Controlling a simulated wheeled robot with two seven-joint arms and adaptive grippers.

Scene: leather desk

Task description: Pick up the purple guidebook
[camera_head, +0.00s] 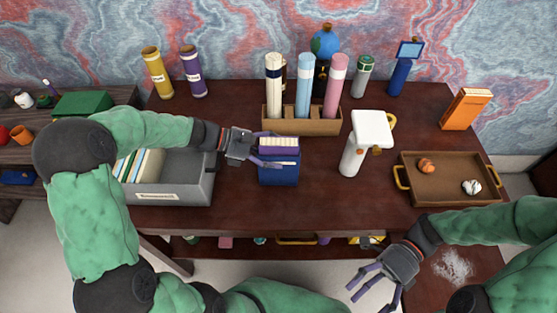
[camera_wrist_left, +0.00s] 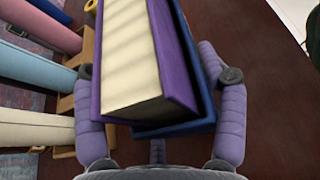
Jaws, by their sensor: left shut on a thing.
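The purple guidebook (camera_head: 279,145) is near the middle of the desk, right at the blue item (camera_head: 278,174). In the left wrist view the purple guidebook (camera_wrist_left: 135,55) shows its cream page edges, with a dark blue cover (camera_wrist_left: 200,75) beside and beneath it. My left gripper (camera_head: 262,150) is shut on the purple guidebook, with its fingers on either side; they also show in the left wrist view (camera_wrist_left: 160,115). I cannot tell whether the book is clear of the blue item. My right gripper (camera_head: 375,283) is open and empty at the desk's front edge.
A grey bin (camera_head: 185,185) with books stands left. Behind is a wooden rack (camera_head: 300,122) with rolled tubes. A white bottle (camera_head: 352,158) stands to the right, and a brown tray (camera_head: 430,190) lies farther right. The desk's front middle is clear.

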